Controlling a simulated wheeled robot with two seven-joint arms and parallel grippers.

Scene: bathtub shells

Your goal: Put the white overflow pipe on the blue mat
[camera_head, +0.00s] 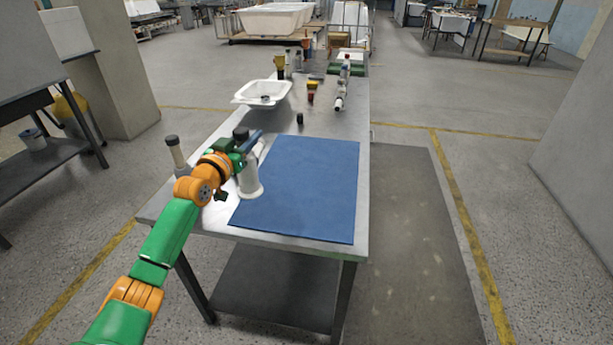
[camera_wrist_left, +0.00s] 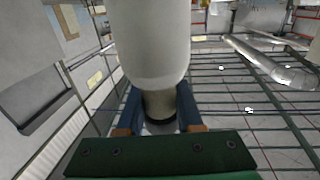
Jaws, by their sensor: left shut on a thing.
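The white overflow pipe (camera_head: 250,180) is upright at the left part of the blue mat (camera_head: 305,190) in the head view. I cannot tell whether its lower end touches the mat or hangs just above it. My left gripper (camera_head: 250,146) is shut on the pipe's upper part. In the left wrist view, the wide white body of the pipe (camera_wrist_left: 150,45) fills the upper middle. Its narrower neck sits between the blue fingers of the left gripper (camera_wrist_left: 160,108). My right gripper is not in view.
A pale bottle-like item with a dark cap (camera_head: 175,152) stands left of my arm. A white basin (camera_head: 263,92), a small black cylinder (camera_head: 299,118) and several bottles and fittings are farther back on the metal table (camera_head: 345,125). Most of the mat is bare.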

